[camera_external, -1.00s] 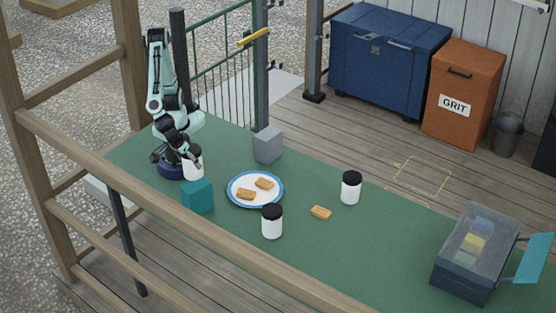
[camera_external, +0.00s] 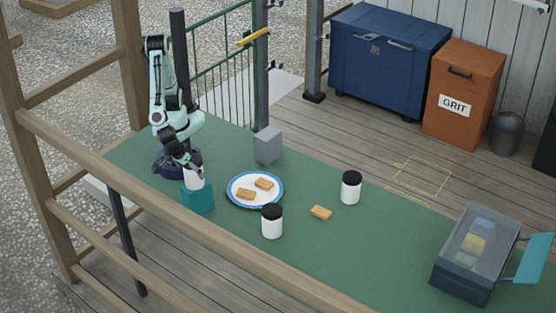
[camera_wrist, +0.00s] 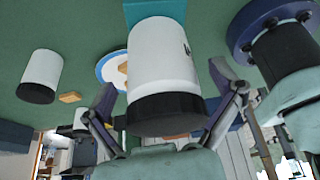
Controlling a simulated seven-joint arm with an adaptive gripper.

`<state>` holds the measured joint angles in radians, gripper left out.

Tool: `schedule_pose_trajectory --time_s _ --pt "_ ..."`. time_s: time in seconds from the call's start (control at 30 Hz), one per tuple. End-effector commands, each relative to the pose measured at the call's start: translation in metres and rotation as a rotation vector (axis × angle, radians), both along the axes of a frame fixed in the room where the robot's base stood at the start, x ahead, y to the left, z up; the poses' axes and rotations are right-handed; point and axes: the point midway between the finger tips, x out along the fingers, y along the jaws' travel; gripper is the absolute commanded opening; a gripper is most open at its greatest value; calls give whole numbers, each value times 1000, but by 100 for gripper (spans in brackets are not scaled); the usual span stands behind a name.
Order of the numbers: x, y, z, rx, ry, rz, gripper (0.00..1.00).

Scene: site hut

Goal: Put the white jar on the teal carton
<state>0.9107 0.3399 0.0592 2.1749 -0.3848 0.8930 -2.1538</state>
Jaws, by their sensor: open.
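A white jar (camera_external: 195,182) with a black lid stands upright on top of the teal carton (camera_external: 198,200), seemingly resting on it. My gripper (camera_external: 190,168) is over the jar and hides its lid in the external view. In the wrist view the jar (camera_wrist: 162,65) sits between the fingers of my gripper (camera_wrist: 164,88), with a gap on each side, so the gripper is open around it. Part of the teal carton (camera_wrist: 155,10) shows beyond the jar's base.
Two similar black-lidded jars stand at the front (camera_external: 272,222) and further right (camera_external: 350,188). A blue-rimmed plate (camera_external: 258,202) with two biscuits is right of the carton. A loose biscuit (camera_external: 321,212), grey block (camera_external: 267,146) and open dark box (camera_external: 470,270) share the green table.

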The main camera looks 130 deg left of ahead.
Motion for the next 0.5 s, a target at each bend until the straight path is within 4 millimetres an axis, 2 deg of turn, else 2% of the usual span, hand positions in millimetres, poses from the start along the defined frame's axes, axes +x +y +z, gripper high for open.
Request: schedule_pose_trajectory --time_s 0.17,0.27,0.5 --pt "1 -3 9 -2 -3 -1 92" --pt "1 -10 25 -4 -5 -2 92" --pt "0 -33 78 -3 -4 -4 92"
